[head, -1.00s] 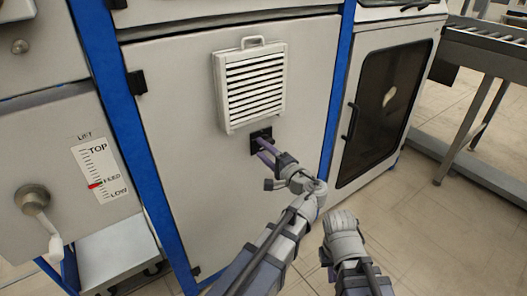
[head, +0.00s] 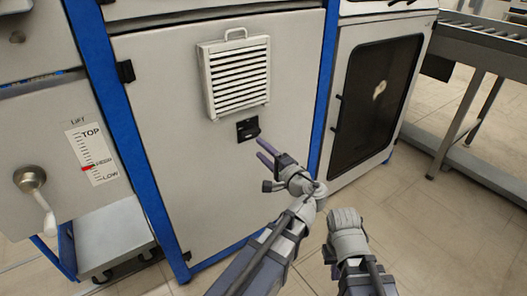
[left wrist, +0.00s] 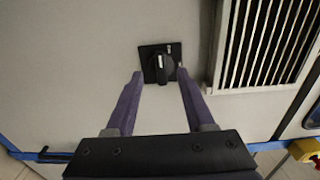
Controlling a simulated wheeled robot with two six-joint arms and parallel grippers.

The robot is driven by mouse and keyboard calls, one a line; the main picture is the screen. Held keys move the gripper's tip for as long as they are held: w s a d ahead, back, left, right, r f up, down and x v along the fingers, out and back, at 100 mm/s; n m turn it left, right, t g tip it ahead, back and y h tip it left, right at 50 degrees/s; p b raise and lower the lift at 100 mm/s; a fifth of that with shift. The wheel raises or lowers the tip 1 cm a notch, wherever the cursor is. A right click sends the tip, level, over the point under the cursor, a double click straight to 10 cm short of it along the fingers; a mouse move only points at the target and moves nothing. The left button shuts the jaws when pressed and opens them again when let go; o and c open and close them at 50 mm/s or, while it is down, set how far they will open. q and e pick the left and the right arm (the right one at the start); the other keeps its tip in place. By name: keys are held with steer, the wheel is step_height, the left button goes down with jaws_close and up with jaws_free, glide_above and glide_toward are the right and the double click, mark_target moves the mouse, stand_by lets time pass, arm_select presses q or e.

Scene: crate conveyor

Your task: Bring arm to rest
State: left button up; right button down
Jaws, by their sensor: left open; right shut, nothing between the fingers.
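My left gripper (head: 262,148) is in front of the cabinet door (head: 170,100), its two purple fingers apart and empty. They point at a black rotary switch (head: 247,130) below the vent. In the left wrist view the switch knob (left wrist: 158,68) stands upright on its plate, between and beyond the open fingertips (left wrist: 158,78). The fingers appear clear of the knob. My right arm (head: 346,235) is folded at the lower middle of the head view. I cannot make out its gripper fingers there.
A louvred vent with a handle (head: 236,75) projects from the door just above the switch. To the right are a cabinet with a dark window (head: 378,95) and a roller conveyor (head: 490,50). At left are a crank (head: 38,195) and a lift scale (head: 93,155). Floor is free at lower right.

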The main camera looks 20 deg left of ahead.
arm_select(q)
steer(key=s+d+f+n+g+h, duration=0.2)
steer(key=s+d+f+g+h, duration=0.3)
steer(key=f, duration=0.4)
steer(key=s+d+f+n+g+h, duration=0.2)
steer(key=s+f+g+h, duration=0.1)
steer(key=s+f, duration=0.5)
steer(key=s+d+f+g+h, duration=0.3)
steer(key=s+d+f+h, duration=0.15)
steer(key=s+d, duration=0.3)
step_height(320, 180, up, 38)
steer(key=p, duration=3.8)
steer(key=shift+w+d+p, duration=0.3)
steer(key=shift+w+d, duration=0.05)
steer(key=shift+d, duration=0.1)
steer(key=shift+d+h, duration=0.1)
steer(key=shift+h, duration=0.15)
